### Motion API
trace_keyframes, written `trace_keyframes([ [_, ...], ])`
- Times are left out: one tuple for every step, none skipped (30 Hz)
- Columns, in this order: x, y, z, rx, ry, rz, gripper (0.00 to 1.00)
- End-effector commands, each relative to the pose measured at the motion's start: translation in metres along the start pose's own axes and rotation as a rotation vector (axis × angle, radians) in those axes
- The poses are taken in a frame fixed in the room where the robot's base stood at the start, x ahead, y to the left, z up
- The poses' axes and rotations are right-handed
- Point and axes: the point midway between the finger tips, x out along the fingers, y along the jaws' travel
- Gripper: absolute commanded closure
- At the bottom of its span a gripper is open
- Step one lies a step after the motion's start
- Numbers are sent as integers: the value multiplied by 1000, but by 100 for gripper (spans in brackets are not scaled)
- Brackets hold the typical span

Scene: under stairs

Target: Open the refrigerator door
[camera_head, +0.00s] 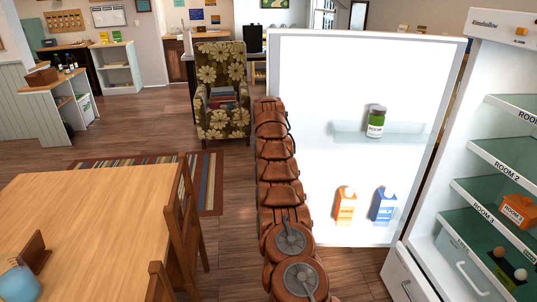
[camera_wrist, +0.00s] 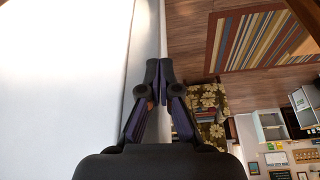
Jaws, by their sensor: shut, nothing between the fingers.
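The refrigerator (camera_head: 492,75) stands at the right in the head view, with its shelves exposed. Its white door (camera_head: 310,110) is swung wide open, inner side facing the camera. A green jar (camera_head: 376,122) is on the door shelf, and an orange carton (camera_head: 345,206) and a blue carton (camera_head: 383,205) are low on the door. My brown arm reaches forward along the door's left edge; its gripper cannot be made out there. In the wrist view my gripper (camera_wrist: 158,64) is shut and empty beside a white surface (camera_wrist: 60,90), likely the door; contact cannot be told.
A wooden table (camera_head: 95,215) with a chair (camera_head: 180,225) stands at the left front. A flowered armchair (camera_head: 222,88) is beyond the arm. A striped rug (camera_head: 205,175) lies on the floor. Open floor lies farther left.

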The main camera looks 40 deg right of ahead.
Motion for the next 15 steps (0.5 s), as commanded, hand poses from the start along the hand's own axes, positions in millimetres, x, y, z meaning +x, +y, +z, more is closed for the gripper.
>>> trace_keyframes([
  [2, 0, 2, 0, 1, 0, 100],
  [2, 0, 3, 0, 1, 0, 100],
  [2, 0, 4, 1, 1, 0, 100],
  [2, 0, 5, 1, 1, 0, 100],
  [2, 0, 6, 1, 1, 0, 100],
  [2, -1, 8, 1, 1, 0, 100],
  [2, -1, 9, 1, 1, 1, 100],
  [2, -1, 10, 1, 1, 1, 100],
  [1, -1, 12, 2, 0, 1, 100],
  [1, -1, 13, 2, 0, 1, 100],
  [1, -1, 14, 2, 1, 1, 100],
  [0, -1, 16, 3, 2, 0, 100],
  [-1, -1, 16, 3, 2, 0, 100],
  [-4, -1, 17, 3, 3, 0, 100],
  [-4, -1, 18, 4, 3, 0, 100],
])
